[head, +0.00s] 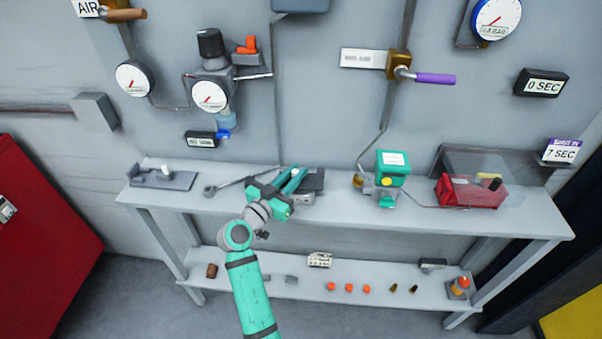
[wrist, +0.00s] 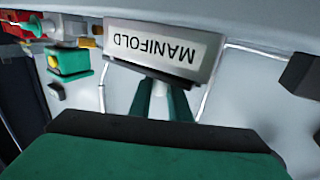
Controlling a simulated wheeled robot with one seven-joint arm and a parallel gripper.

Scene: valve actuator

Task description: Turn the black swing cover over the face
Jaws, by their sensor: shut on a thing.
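My gripper (head: 298,178) is at the bench top, left of the middle. Its fingers reach a small block with a dark plate (head: 314,179) on it, which looks like the black swing cover. The wrist view shows the two teal fingers (wrist: 160,100) close together, their tips against the dark lower edge of a block. That block bears a white label reading MANIFOLD (wrist: 155,45), upside down in this view. The fingers are shut on what appears to be the cover's edge; the tips are partly hidden. I cannot make out the face under the cover.
A green and grey device (head: 392,168) stands right of the block, with a red box (head: 470,190) beyond. Gauges and valves hang above. The lower shelf (head: 290,288) holds small parts.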

